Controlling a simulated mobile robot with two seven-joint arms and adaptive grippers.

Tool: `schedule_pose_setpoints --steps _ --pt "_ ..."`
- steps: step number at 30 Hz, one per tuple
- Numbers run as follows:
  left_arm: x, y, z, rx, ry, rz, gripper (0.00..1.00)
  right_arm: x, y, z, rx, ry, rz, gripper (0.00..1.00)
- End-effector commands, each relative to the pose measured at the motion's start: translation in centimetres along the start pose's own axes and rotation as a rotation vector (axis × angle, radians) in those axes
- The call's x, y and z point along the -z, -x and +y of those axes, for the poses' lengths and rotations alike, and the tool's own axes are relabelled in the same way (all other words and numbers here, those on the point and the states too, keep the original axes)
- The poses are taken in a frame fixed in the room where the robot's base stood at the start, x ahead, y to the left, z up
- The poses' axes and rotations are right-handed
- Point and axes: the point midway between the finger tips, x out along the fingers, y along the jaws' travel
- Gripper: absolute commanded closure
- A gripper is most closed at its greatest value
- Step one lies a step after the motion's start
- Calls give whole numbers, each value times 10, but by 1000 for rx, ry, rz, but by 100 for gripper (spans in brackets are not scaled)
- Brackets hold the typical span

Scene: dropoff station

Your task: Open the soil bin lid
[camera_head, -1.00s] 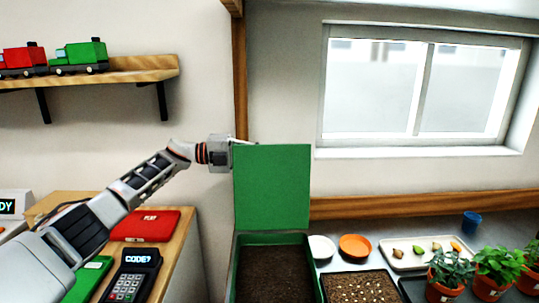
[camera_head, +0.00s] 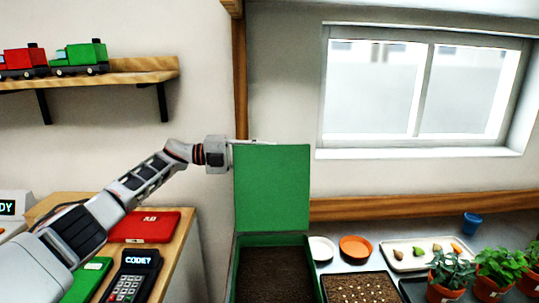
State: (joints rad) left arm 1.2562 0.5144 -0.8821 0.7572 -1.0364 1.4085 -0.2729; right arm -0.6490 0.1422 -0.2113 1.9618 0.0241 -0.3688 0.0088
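The green soil bin lid (camera_head: 272,189) stands upright at the back edge of the bin, facing me. The green soil bin (camera_head: 311,270) below it is open, and dark soil (camera_head: 273,275) shows inside. My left gripper (camera_head: 250,143) is at the lid's top left corner, its fingers reaching along or behind the top edge. The fingers are small and partly hidden, so I cannot tell whether they are open or shut, or touching the lid. My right gripper is not in view.
Right of the bin are a white dish (camera_head: 320,248), an orange dish (camera_head: 355,247), a seed tray (camera_head: 358,289) and potted plants (camera_head: 450,272). At left, a wooden counter (camera_head: 178,243) holds a red case (camera_head: 143,227) and a keypad device (camera_head: 128,281). A shelf (camera_head: 125,73) hangs above.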

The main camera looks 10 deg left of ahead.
Motion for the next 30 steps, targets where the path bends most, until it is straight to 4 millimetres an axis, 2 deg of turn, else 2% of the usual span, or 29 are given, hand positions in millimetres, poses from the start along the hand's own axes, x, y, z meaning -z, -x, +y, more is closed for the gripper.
schedule_pose_setpoints --steps 9,15,21,30 --pt "-1 63 0 -1 0 -4 75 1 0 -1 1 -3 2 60" --pt "0 95 0 0 0 -1 75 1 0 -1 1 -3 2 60" --pt "0 109 0 1 0 0 75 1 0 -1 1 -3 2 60" --pt "0 111 0 1 0 1 75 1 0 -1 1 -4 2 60"
